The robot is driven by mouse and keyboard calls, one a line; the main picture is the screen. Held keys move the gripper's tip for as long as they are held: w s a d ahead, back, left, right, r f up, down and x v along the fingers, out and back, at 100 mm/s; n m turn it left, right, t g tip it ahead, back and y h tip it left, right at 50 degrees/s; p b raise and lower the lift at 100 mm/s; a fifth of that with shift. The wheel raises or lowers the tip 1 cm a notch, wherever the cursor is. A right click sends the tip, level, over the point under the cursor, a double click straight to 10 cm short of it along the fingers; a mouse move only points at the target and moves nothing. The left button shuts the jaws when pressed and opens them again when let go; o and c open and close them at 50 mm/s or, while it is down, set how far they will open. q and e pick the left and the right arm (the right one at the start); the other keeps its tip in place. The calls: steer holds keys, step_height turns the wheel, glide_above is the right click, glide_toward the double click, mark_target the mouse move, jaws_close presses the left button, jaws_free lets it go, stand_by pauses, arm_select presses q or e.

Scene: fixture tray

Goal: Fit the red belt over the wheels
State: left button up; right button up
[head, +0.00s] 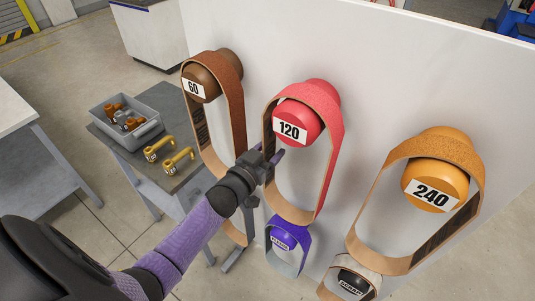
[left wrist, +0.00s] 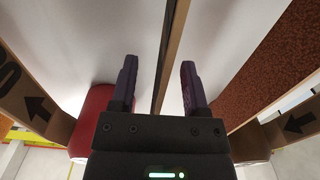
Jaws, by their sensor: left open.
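The red belt (head: 334,150) hangs as a long loop over the red wheel (head: 299,122) labelled 120 on the white panel. Its lower end hangs slack just above a purple wheel (head: 282,236). My left gripper (head: 270,162) is at the left strand of the red belt, below the red wheel. In the left wrist view its two fingers (left wrist: 158,85) are apart. A thin tan strand seen edge-on, which appears to be this belt (left wrist: 170,60), runs between them with gaps on both sides. The red wheel (left wrist: 90,117) shows at the lower left there. My right gripper is not in view.
A brown belt (head: 236,105) hangs on a brown wheel labelled 60, close left of my gripper. An orange belt (head: 476,165) hangs on a wheel labelled 240 at right. A low table holds a grey bin (head: 126,137) and yellow parts (head: 178,161).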

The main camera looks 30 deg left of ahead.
arm_select(q)
jaws_close()
stand_by(0.4)
stand_by(0.7)
steer(key=shift+r, duration=0.1)
stand_by(0.3)
steer(key=shift+r+p, duration=0.35)
steer(key=shift+p, duration=0.15)
steer(key=shift+s, duration=0.1)
